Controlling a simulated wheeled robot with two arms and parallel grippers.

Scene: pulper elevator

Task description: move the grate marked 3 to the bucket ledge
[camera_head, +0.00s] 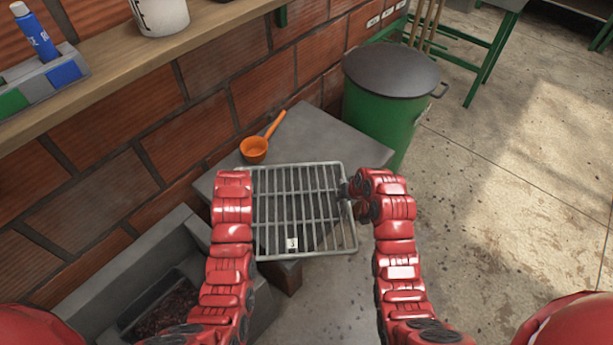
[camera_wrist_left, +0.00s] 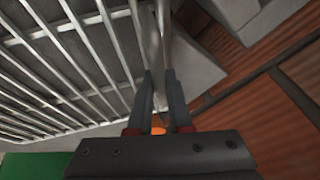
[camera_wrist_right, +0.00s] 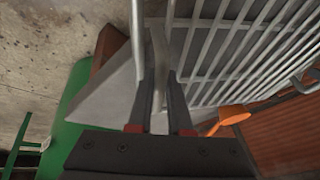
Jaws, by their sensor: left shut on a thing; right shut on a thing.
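The metal grate (camera_head: 291,243) with a small tag reading 3 is held between my two arms in the head view, in front of and over part of the grey ledge (camera_head: 345,147). My right gripper (camera_head: 346,191) is shut on its right side bar. My left gripper is hidden behind its arm in the head view. In the left wrist view, my left gripper (camera_wrist_left: 160,82) is shut on the other side bar. The right wrist view shows my right gripper (camera_wrist_right: 160,82) on a bar. I cannot tell whether the grate touches the ledge.
An orange ladle (camera_head: 254,149) lies on the ledge behind the grate. A green bin (camera_head: 380,115) with a dark lid stands at the back right. A grey trough (camera_head: 100,295) with dark contents is at lower left. A brick wall and a wooden shelf (camera_head: 130,60) run along the left.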

